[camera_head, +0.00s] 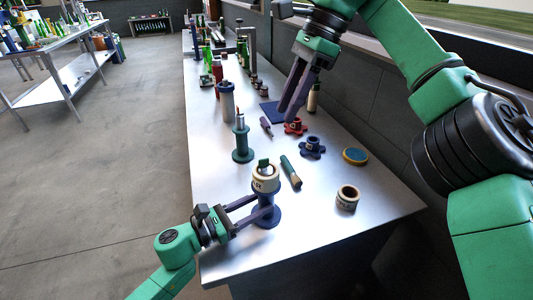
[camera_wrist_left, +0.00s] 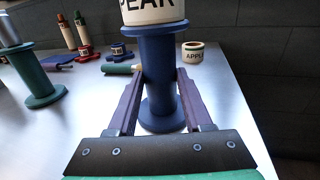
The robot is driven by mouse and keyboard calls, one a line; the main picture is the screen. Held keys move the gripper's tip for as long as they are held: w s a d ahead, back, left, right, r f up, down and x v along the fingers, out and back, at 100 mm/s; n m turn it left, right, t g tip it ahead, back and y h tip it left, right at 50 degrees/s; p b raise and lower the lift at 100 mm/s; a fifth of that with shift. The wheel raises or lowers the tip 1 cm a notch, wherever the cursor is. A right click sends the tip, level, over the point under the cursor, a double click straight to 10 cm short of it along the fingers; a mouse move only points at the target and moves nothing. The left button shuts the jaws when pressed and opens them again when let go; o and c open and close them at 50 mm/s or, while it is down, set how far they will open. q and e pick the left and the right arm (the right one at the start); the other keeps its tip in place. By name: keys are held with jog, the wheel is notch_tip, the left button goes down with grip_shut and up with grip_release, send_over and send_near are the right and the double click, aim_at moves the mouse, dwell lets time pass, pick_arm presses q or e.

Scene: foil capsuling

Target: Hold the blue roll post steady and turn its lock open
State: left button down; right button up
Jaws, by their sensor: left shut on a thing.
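The blue roll post (camera_head: 268,217) stands upright on the steel bench near its front left edge. A cream roll (camera_head: 265,184) sits at its top, with a green lock piece (camera_head: 264,163) above it. The roll's lettering reads PEAR in the left wrist view (camera_wrist_left: 153,10). My left gripper (camera_head: 262,202) is shut on the post's blue shaft (camera_wrist_left: 160,75), with one finger on each side, below the roll. My right gripper (camera_head: 289,113) is empty, pointing down above the bench farther back. Its fingers lie close together, and their gap is unclear.
A teal post (camera_head: 242,145) stands behind the blue one. A green-handled tool (camera_head: 291,172) lies right of it. Blue (camera_head: 312,149) and red (camera_head: 295,127) knobs, a yellow-blue disc (camera_head: 355,156) and another roll (camera_head: 347,197) are farther right. The front bench surface is clear.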

aim_at(264, 159)
jog(key=x, duration=1.2)
grip_shut()
